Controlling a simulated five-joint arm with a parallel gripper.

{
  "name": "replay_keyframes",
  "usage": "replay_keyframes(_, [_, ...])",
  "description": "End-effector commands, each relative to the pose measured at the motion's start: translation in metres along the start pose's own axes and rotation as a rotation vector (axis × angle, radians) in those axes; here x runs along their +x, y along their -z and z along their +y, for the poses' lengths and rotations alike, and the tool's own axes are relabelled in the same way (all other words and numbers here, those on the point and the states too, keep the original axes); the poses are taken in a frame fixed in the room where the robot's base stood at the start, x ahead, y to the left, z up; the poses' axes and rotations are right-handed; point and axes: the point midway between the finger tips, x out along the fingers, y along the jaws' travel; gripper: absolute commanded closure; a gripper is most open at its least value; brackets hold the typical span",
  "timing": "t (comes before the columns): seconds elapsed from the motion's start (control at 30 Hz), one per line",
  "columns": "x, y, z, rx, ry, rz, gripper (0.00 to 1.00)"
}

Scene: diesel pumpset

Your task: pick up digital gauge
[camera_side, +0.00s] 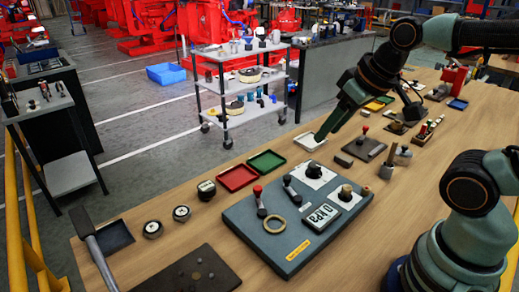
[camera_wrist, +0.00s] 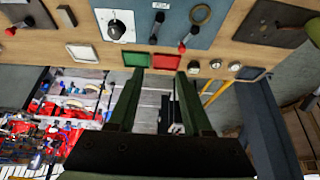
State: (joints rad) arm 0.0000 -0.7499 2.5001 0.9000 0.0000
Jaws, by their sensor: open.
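A gauge with a pale face reading "0 kPa" (camera_side: 318,217) lies on the blue-grey board (camera_side: 240,222) in the side view, below a black knob. My gripper (camera_side: 317,139) is beyond the board, near the small white tray (camera_side: 308,145) and apart from the gauge. In the wrist view its two fingers (camera_wrist: 161,73) are spread, with nothing between them.
The board also carries a red-knobbed lever (camera_side: 260,198) and a brass ring (camera_side: 276,225). Red (camera_side: 238,177) and green (camera_side: 267,161) trays lie behind it. Several round dials, including one (camera_side: 206,190), stand left. A hammer (camera_side: 93,245) lies at the near-left edge.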

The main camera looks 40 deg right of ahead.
Motion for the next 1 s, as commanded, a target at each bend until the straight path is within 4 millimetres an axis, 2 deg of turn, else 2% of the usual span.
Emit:
replay_keyframes(0.03, [0.000, 0.000, 0.000, 0.000, 0.000, 0.000, 0.50])
replay_keyframes(0.1, [0.000, 0.000, 0.000, 0.000, 0.000, 0.000, 0.23])
replay_keyframes(0.17, [0.000, 0.000, 0.000, 0.000, 0.000, 0.000, 0.01])
replay_keyframes(0.47, [0.000, 0.000, 0.000, -0.001, 0.000, 0.000, 0.01])
replay_keyframes(0.57, [-0.001, 0.006, -0.001, -0.017, 0.002, -0.009, 0.01])
replay_keyframes(0.67, [-0.002, 0.021, -0.005, -0.060, 0.008, -0.034, 0.01])
replay_keyframes(0.77, [0.000, 0.043, -0.011, -0.126, 0.018, -0.069, 0.01])
replay_keyframes(1.0, [0.020, 0.101, -0.031, -0.313, 0.052, -0.161, 0.01])
